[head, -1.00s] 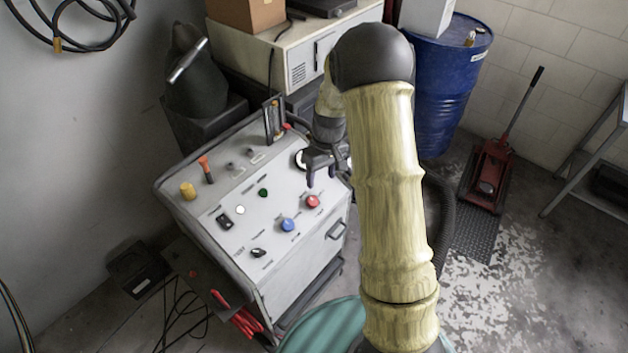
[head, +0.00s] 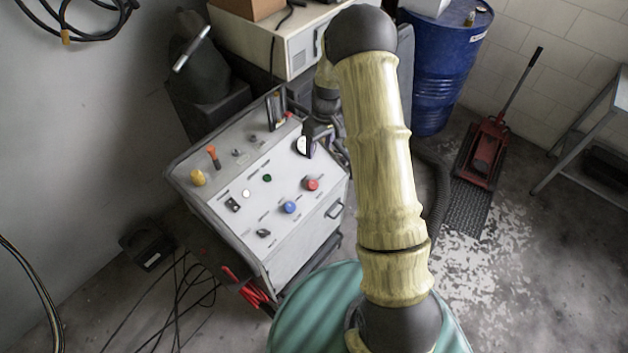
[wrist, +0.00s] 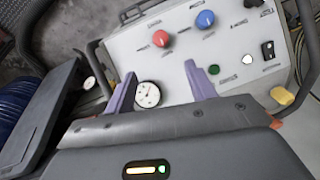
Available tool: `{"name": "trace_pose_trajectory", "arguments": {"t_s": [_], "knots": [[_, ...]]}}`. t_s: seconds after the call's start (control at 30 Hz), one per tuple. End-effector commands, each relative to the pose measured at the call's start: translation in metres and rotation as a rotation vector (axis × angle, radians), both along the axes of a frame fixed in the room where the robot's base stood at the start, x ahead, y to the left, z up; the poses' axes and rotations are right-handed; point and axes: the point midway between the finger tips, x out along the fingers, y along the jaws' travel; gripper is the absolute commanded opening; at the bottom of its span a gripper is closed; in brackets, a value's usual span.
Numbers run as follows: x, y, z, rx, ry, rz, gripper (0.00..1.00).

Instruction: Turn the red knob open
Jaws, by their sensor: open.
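The red knob (head: 311,184) sits on the sloped white top of the control cabinet (head: 226,216), near its right side. It also shows in the wrist view (wrist: 160,38), upper middle, beyond the fingertips. My gripper (head: 316,142) is over the panel's far right part, near the round white gauge (head: 302,145), apart from the red knob. In the wrist view, its two purple fingers (wrist: 160,72) are spread and empty, with the gauge (wrist: 148,94) showing between them. My forearm partly hides the gripper in the head view.
The blue knob (head: 289,207) is close to the red one. A green button (head: 267,178), a black switch (head: 232,204) and a yellow knob (head: 198,178) are further left. A blue barrel (head: 440,80) and a red jack (head: 482,150) stand at right.

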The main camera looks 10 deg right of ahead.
Motion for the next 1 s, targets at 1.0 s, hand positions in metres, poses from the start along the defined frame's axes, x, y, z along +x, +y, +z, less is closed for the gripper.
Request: {"name": "trace_pose_trajectory", "arguments": {"t_s": [1.0], "knots": [[-0.009,0.017,-0.143,0.0,0.002,0.0,0.55]]}}
